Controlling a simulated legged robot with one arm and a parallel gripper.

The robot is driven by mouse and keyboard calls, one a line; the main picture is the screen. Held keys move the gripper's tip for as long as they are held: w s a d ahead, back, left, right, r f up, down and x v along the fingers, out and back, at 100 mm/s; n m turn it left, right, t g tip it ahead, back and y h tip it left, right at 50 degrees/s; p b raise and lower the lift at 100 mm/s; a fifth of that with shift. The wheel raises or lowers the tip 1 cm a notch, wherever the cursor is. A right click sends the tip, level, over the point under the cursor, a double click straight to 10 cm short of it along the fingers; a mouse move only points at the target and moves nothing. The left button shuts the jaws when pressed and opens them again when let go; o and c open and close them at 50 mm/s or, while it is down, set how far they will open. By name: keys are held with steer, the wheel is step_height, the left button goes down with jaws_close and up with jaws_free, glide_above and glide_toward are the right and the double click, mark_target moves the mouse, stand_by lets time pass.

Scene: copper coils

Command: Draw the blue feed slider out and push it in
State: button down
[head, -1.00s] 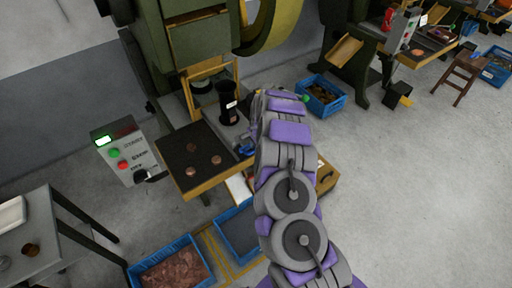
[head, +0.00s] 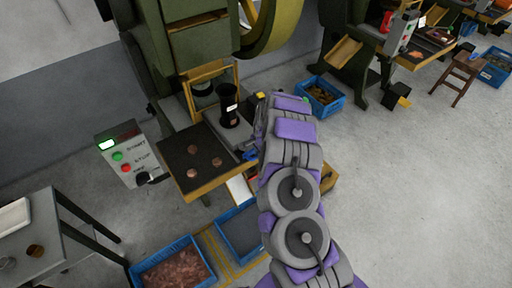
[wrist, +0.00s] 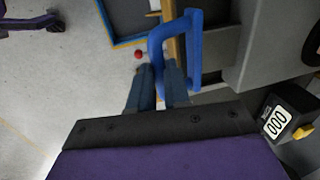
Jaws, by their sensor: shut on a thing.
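The blue feed slider handle (wrist: 194,50) is a blue loop in the wrist view, beside the grey machine block. My gripper (wrist: 160,72) is shut on one bar of this loop, with its two fingers on either side of the bar. In the head view a small blue part of the slider (head: 249,155) shows at the right of the machine's bed. My arm hides most of the slider and the gripper there. How far the slider stands out cannot be told.
The dark bed (head: 190,150) holds several copper discs, with a black cylinder (head: 229,108) behind. A control box (head: 131,153) stands left. Blue crates (head: 133,274) sit on the floor below. A counter (wrist: 277,122) shows close to my wrist. Open floor lies to the right.

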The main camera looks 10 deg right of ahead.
steer(key=s+p, duration=0.1)
steer(key=s+d+p, duration=0.1)
steer(key=s+p, duration=0.1)
steer(key=s+d+p, duration=0.1)
steer(key=s, duration=0.1)
steer(key=shift+s+d+f+p, duration=0.1)
steer(key=shift+s+d+p, duration=0.05)
steer(key=shift+s+p, duration=0.15)
steer(key=c, duration=1.1)
jaws_free()
steer(key=shift+d, duration=0.1)
steer(key=shift+r, duration=0.2)
step_height(320, 180, up, 17)
steer(key=s+d+p, duration=0.1)
steer(key=s+p, duration=0.1)
steer(key=shift+s+d+p, duration=0.15)
steer(key=shift+s+p, duration=0.15)
steer(key=shift+s, duration=0.05)
